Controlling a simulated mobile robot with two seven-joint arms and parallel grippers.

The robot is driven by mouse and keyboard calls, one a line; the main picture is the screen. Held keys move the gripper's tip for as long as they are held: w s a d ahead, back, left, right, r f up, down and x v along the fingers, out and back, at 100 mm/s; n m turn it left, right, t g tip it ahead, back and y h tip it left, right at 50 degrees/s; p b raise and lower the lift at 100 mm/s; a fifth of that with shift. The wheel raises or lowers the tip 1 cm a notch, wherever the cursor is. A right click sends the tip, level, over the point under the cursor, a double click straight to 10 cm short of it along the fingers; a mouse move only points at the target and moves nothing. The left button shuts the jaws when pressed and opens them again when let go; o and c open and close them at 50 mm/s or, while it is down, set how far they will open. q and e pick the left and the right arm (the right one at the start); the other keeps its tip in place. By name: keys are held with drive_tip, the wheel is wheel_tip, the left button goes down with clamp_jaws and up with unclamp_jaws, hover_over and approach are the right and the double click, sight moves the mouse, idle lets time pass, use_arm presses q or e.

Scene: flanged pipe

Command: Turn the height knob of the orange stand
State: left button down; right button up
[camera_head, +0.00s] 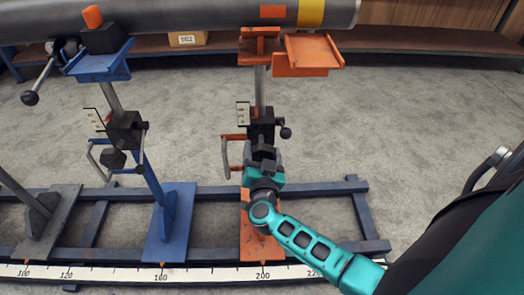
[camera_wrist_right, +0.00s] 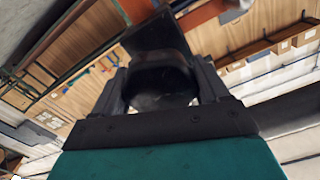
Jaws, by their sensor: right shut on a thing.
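The orange stand (camera_head: 262,222) stands right of the blue stand in the head view. Its post rises through a black clamp block (camera_head: 262,118) to an orange cradle at the pipe. My right gripper (camera_head: 263,150) is at the front of this block. In the right wrist view, its two fingers (camera_wrist_right: 160,85) are shut on the sides of a dark round height knob (camera_wrist_right: 160,68). The head view hides the knob behind the gripper. My left gripper is in neither view.
A grey pipe (camera_head: 180,14) with orange and yellow bands lies across the top. The blue stand (camera_head: 168,225) is to the left. A small black ball lever (camera_head: 286,133) and a side crank (camera_head: 226,155) flank the block. Bare floor (camera_head: 400,140) lies right.

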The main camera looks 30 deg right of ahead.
drive_tip(key=m, duration=0.5)
drive_tip(key=shift+m, duration=0.3)
idle(0.4)
drive_tip(key=o, duration=1)
drive_tip(key=shift+s+p, duration=0.1)
drive_tip(key=shift+p, duration=0.2)
